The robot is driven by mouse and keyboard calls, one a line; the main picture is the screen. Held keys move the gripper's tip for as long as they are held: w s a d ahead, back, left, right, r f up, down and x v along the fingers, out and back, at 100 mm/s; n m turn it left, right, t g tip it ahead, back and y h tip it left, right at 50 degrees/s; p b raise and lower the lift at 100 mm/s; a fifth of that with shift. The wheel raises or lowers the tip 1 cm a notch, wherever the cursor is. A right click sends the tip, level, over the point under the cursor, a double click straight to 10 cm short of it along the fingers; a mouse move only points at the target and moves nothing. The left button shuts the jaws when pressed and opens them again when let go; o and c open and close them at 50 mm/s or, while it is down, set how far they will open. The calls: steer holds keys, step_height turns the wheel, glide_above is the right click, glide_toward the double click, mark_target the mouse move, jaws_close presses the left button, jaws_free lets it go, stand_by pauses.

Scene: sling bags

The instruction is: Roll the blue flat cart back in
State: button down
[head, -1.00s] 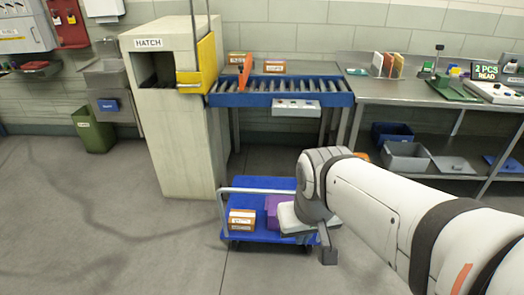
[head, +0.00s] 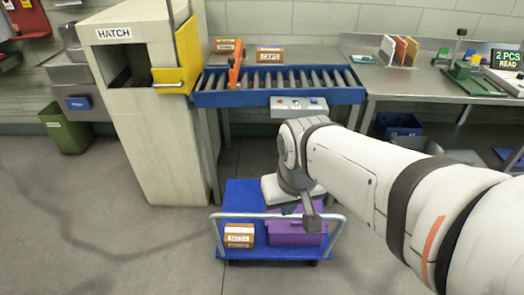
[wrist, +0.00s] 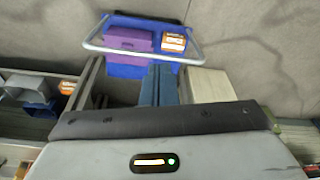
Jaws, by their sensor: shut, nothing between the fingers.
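The blue flat cart (head: 240,197) stands on the floor below the conveyor, its grey handle bar (head: 245,215) toward me. On its deck are an orange-and-white box (head: 239,235) and a purple crate (head: 285,234). My gripper (head: 311,223) points down over the handle's right part, shut and empty. In the wrist view the cart deck (wrist: 125,70) is at the top, with the handle bar (wrist: 110,50) close beyond my fingers (wrist: 160,85). I cannot tell whether the fingers touch the bar. My arm hides part of the floor to the right of the cart.
The pale hatch cabinet (head: 150,135) with a yellow door (head: 185,60) stands left of the cart. The blue-framed roller conveyor (head: 280,97) is behind it, beside a grey workbench (head: 435,84). A green bin (head: 64,128) is far left. Floor at left and front is clear.

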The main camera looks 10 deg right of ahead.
steer(key=shift+s+a, duration=0.1)
steer(key=shift+s, duration=0.05)
steer(key=w+d+f+n+t+h+b, duration=0.25)
steer(key=w+d+f+n, duration=0.45)
steer(key=w+d+f, duration=0.55)
step_height(320, 180, down, 17)
steer(key=a+n+t+y+b, duration=0.1)
steer(key=n+y+b, duration=0.1)
steer(key=n+y, duration=0.4)
steer(key=w+a+f, duration=0.1)
steer(key=w+f, duration=0.7)
steer(key=shift+f+n+h+b, duration=0.15)
steer(key=shift+n+h+b, duration=0.2)
steer(key=shift+n+b, duration=0.1)
